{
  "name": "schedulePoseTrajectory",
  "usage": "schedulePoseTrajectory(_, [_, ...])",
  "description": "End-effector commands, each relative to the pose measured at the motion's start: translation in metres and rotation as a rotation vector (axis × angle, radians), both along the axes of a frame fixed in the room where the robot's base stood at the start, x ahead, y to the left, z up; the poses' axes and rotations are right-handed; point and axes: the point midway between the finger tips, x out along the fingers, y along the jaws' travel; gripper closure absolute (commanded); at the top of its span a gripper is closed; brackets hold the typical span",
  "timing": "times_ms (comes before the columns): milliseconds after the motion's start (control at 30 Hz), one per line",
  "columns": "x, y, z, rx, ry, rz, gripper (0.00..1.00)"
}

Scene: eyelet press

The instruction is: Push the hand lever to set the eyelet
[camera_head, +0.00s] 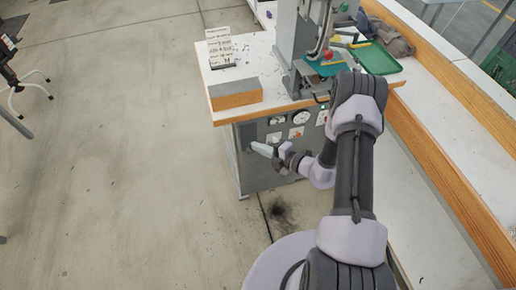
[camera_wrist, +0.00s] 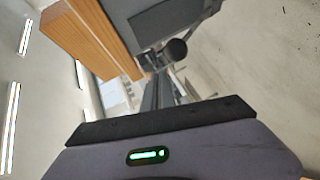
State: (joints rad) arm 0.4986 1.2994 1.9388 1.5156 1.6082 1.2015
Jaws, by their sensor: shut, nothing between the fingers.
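The eyelet press (camera_head: 302,40) is a tall grey machine standing on the white worktable. A red ball knob (camera_head: 328,54) sits low on its front, near a curved bar that may be the hand lever. My gripper (camera_head: 254,147) is shut and empty. It points left in front of the grey cabinet, below the table top and apart from the red knob. In the wrist view my closed fingers (camera_wrist: 156,88) reach up the middle of the picture. A dark round knob (camera_wrist: 175,50) shows close beyond them; I cannot tell what it belongs to.
The table's wooden edge (camera_wrist: 92,35) and the grey cabinet (camera_head: 250,165) with gauges lie close to my gripper. A grey-topped wooden block (camera_head: 234,93), a card stand (camera_head: 221,47) and a green tray (camera_head: 376,58) are on the table.

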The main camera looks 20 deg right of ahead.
Motion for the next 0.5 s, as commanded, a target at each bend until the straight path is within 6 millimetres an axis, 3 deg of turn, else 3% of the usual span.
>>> schedulePoseTrajectory(33, [-0.007, -0.008, 0.011, 0.001, 0.000, -0.004, 1.00])
schedulePoseTrajectory(300, [-0.050, -0.045, 0.035, -0.002, -0.001, -0.003, 1.00])
schedulePoseTrajectory(500, [-0.067, -0.059, 0.043, 0.000, 0.000, 0.000, 1.00])
